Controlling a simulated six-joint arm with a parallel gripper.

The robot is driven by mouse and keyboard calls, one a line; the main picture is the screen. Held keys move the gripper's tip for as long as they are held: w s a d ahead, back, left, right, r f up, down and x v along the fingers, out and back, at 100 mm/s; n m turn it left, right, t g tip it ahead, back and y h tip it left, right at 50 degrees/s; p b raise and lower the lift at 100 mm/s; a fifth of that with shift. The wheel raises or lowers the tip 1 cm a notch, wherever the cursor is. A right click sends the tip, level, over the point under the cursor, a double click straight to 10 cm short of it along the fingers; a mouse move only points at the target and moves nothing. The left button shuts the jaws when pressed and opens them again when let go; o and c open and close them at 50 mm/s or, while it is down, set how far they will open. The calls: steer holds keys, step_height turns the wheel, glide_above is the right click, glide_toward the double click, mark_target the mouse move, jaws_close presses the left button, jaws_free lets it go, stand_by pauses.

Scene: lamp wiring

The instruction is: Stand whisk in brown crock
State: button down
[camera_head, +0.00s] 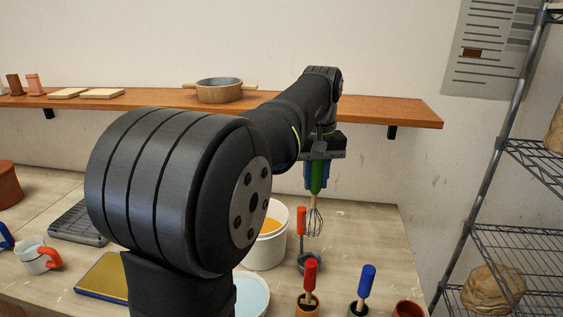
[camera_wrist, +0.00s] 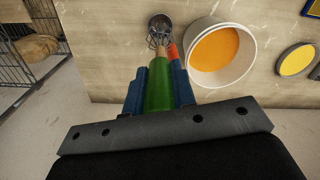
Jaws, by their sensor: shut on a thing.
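My gripper (camera_head: 316,180) is shut on the green handle of the whisk (camera_head: 314,222) and holds it with the wires pointing down. The blue fingers sit on both sides of the handle in the wrist view (camera_wrist: 159,90). The whisk wires hang close to a grey crock (camera_head: 309,264) with a red-handled tool in it; whether they touch is unclear. An orange-brown crock (camera_head: 307,310) at the bottom edge holds another red-handled tool. A red-brown crock (camera_head: 408,310) at the bottom right is cut off by the frame. I cannot tell which of these is the brown crock.
A white bucket (camera_head: 270,251) with orange contents stands left of the whisk. A wooden shelf (camera_head: 400,112) runs along the wall behind my arm. A wire rack (camera_head: 505,240) stands at the right.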

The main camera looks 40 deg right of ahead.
steer(key=s+d+f+m, duration=0.1)
steer(key=s+d, duration=0.2)
steer(key=s, duration=0.5)
steer(key=s+d+f+m, duration=0.1)
steer(key=s+d+m, duration=0.1)
steer(key=s, duration=0.7)
steer(key=s+d+f+m, duration=0.1)
steer(key=s+d, duration=0.3)
steer(key=s, duration=0.5)
steer(key=shift+f+m, duration=0.35)
steer(key=shift+m, duration=0.15)
steer(key=shift+f, duration=3)
